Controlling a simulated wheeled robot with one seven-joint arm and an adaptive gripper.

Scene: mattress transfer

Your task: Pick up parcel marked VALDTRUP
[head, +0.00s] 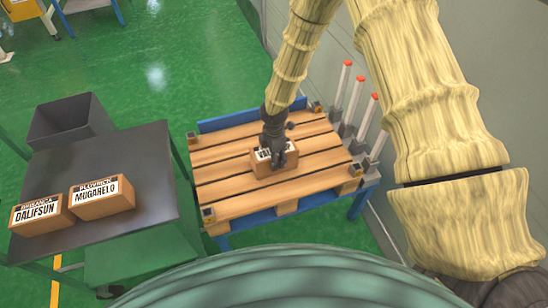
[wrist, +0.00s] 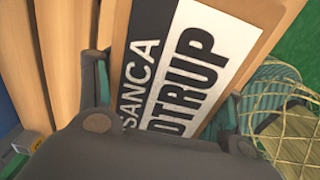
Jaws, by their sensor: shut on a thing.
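The parcel marked VALDTRUP (head: 262,168) is a small brown box with a black and white label. It sits on the wooden slatted pallet (head: 215,170), near its middle. My gripper (head: 278,160) reaches down from above and is shut on the parcel. I cannot tell whether the parcel is touching the pallet or just above it.
Parcels marked DALIFSUN (head: 38,216) and MUGARELO (head: 102,197) stand on a dark table (head: 140,165) at left, beside a grey bin (head: 72,122). Several red-tipped white posts (head: 343,85) line the pallet's right side, near a wall. Green floor (head: 170,60) lies open behind.

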